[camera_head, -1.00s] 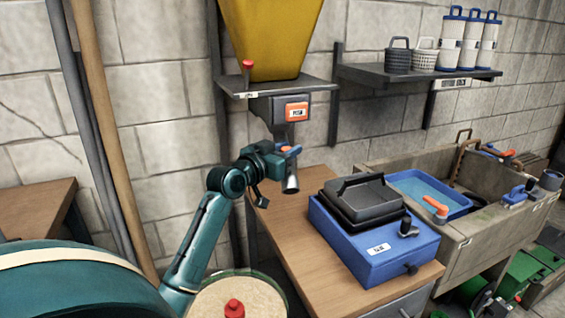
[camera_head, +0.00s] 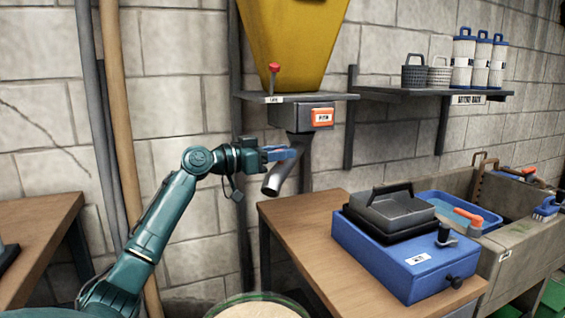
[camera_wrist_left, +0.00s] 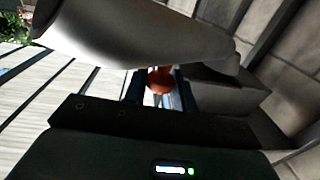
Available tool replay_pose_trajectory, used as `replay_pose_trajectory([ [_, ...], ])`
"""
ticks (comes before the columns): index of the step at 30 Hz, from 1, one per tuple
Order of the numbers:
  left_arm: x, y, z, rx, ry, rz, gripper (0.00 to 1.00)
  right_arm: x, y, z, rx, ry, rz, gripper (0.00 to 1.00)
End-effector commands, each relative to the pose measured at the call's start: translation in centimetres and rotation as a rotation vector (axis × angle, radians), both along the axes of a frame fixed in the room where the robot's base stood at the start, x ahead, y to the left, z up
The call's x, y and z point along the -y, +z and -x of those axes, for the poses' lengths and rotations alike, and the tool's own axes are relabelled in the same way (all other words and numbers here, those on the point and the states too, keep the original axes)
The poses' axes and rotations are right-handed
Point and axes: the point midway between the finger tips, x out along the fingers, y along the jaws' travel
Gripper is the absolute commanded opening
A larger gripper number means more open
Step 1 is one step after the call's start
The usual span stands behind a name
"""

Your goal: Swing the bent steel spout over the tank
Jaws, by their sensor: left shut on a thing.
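The bent steel spout (camera_head: 284,172) hangs under the grey box of the yellow hopper, and its open end points down and left. My left gripper (camera_head: 283,153) is at the spout, shut on a small orange-red knob. In the left wrist view the knob (camera_wrist_left: 160,80) sits between the fingers, with the grey spout (camera_wrist_left: 140,35) close above it. A round green-rimmed tank (camera_head: 258,309) with a pale, sandy-looking top is cut off by the bottom edge, below the spout and nearer me. My right gripper is not in view.
A wooden bench (camera_head: 300,215) stands below and right of the spout, carrying a blue box (camera_head: 400,260) with a dark tray. A stone sink (camera_head: 515,245) is farther right. Two upright pipes (camera_head: 115,130) run along the wall at left.

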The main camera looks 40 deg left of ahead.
Motion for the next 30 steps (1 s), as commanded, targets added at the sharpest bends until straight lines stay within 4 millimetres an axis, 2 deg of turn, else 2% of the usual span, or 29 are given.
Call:
replay_pose_trajectory([
  [12, -0.35, 0.23, 0.05, 0.004, 0.002, -0.001, 0.00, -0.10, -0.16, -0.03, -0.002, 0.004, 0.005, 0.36],
  [13, -0.36, 0.23, 0.05, 0.004, 0.002, -0.001, 0.29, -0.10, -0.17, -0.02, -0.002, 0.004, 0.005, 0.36],
  [18, -0.28, 0.17, 0.04, 0.002, 0.000, 0.000, 0.43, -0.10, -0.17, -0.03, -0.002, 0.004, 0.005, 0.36],
  [26, -0.20, 0.06, 0.07, 0.000, -0.002, 0.000, 0.45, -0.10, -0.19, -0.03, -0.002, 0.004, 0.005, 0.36],
  [30, -0.59, -0.10, 0.83, -0.001, -0.001, 0.000, 0.45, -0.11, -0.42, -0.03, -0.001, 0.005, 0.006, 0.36],
])
